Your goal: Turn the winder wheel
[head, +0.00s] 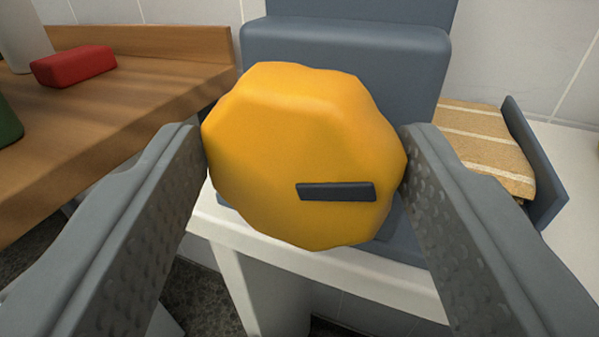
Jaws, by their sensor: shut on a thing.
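The winder wheel (290,140) is a yellow, scalloped knob in the middle of the head view. A dark bar-shaped mark (336,192) lies on its face, right of and below the centre, and runs almost level. The wheel sits in front of a blue-grey housing (345,45). My gripper (305,155) has one finger at the wheel's left edge and one at its right edge, and is shut on it. The wheel hides its own shaft and part of the housing.
The housing stands on a white table (330,268). A wooden counter (150,100) with a red block (74,66) is at the left, with a dark green object (8,122) at the edge. A striped tan towel (485,145) lies at the right beside a grey panel (533,160).

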